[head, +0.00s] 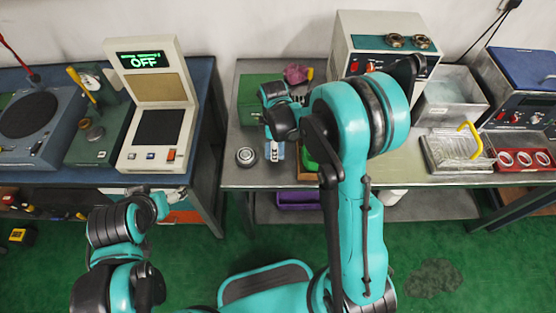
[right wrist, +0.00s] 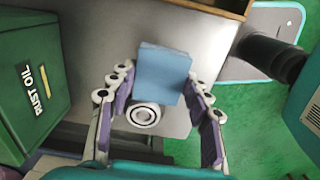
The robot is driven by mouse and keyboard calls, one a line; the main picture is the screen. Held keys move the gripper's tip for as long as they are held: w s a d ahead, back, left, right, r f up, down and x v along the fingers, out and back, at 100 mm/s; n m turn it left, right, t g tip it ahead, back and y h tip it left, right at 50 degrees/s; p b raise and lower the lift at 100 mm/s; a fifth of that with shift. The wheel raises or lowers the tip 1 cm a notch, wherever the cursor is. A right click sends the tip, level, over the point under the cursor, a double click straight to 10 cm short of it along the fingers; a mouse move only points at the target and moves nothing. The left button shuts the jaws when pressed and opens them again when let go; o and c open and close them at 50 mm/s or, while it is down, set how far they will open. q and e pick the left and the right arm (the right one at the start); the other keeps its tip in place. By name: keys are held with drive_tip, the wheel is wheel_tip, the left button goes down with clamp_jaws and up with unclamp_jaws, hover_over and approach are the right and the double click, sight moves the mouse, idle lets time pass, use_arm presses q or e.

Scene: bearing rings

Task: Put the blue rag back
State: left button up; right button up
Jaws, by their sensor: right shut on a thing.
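The blue rag (right wrist: 163,75) is a flat light-blue block between the fingers of my right gripper (right wrist: 160,90); the gripper is shut on it. In the head view, the rag (head: 280,151) shows only in part beside the right gripper (head: 274,152), above the front of the middle bench. A metal bearing ring (right wrist: 143,115) lies on the grey bench top near the rag; it also shows in the head view (head: 246,156), left of the gripper. My left arm hangs low at the left; its gripper (head: 143,192) is too small and hidden to read.
A green rust oil box (right wrist: 33,82) stands left of the right gripper. A pink cloth (head: 297,74) lies behind. A wooden tray (head: 304,172) sits at the bench's front edge, partly hidden by my arm. A tester reading OFF (head: 158,110) stands on the left bench.

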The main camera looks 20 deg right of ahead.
wheel_tip(320, 180, down, 5)
drive_tip(key=shift+f+b, duration=0.1)
drive_tip(key=shift+b, duration=0.7)
drive_tip(key=shift+s+a, duration=0.1)
drive_tip(key=o, duration=1)
